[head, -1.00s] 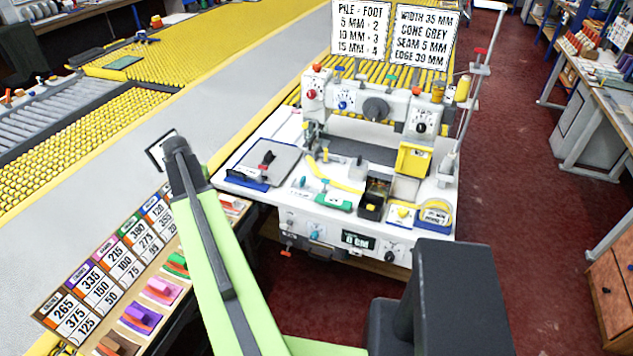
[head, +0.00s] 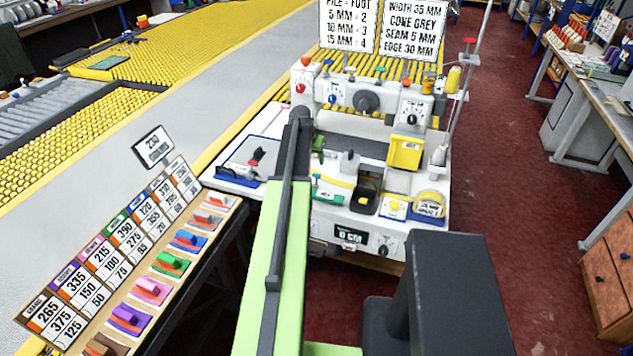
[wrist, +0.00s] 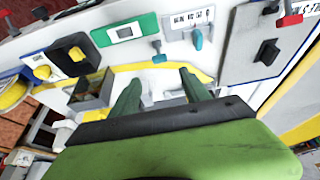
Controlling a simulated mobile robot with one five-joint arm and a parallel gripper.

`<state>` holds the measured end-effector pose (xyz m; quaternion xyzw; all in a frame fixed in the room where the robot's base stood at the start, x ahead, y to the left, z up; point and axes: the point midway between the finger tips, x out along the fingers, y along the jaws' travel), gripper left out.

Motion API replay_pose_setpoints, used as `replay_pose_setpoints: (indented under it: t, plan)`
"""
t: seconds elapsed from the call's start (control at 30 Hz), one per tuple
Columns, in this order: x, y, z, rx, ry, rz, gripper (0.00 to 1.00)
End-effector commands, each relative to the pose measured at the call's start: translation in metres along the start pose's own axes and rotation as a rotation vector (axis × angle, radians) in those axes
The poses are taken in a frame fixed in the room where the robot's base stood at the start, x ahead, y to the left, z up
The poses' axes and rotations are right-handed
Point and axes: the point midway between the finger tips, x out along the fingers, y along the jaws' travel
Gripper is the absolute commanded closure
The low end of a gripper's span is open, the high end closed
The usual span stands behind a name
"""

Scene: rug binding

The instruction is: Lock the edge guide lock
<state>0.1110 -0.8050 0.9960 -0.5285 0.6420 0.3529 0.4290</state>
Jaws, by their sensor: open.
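The edge guide lock is not labelled legibly. In the wrist view, a teal knob (wrist: 198,40) stands at a white scale strip (wrist: 188,20), with a small blue lever (wrist: 157,52) beside it; I cannot tell which is the lock. My gripper (wrist: 160,84) is open, its two dark green fingers apart and empty over the white machine bed and a yellow curved strip (wrist: 145,68). The knob and lever lie beyond the fingertips, not touched. In the head view my arm hides this part of the white sewing machine (head: 370,100).
A plate with a black knob (wrist: 268,52) lies right. A sloped number board (head: 110,250) stands left of the machine in the head view.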

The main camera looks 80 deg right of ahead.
Motion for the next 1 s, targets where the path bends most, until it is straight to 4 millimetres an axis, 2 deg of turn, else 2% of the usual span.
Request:
replay_pose_setpoints:
  t: [0.03, 0.53, 0.7, 0.97, 1.0]
  plan:
    - [0.021, 0.000, 0.003, 0.000, 0.000, 0.000, 0.45]
    - [0.128, 0.000, 0.003, 0.000, 0.000, 0.000, 0.45]
    - [0.143, 0.001, 0.001, 0.000, 0.000, 0.000, 0.45]
    - [0.141, 0.001, 0.000, 0.000, 0.000, 0.000, 0.45]
    - [0.141, 0.001, 0.000, 0.000, 0.000, 0.000, 0.51]
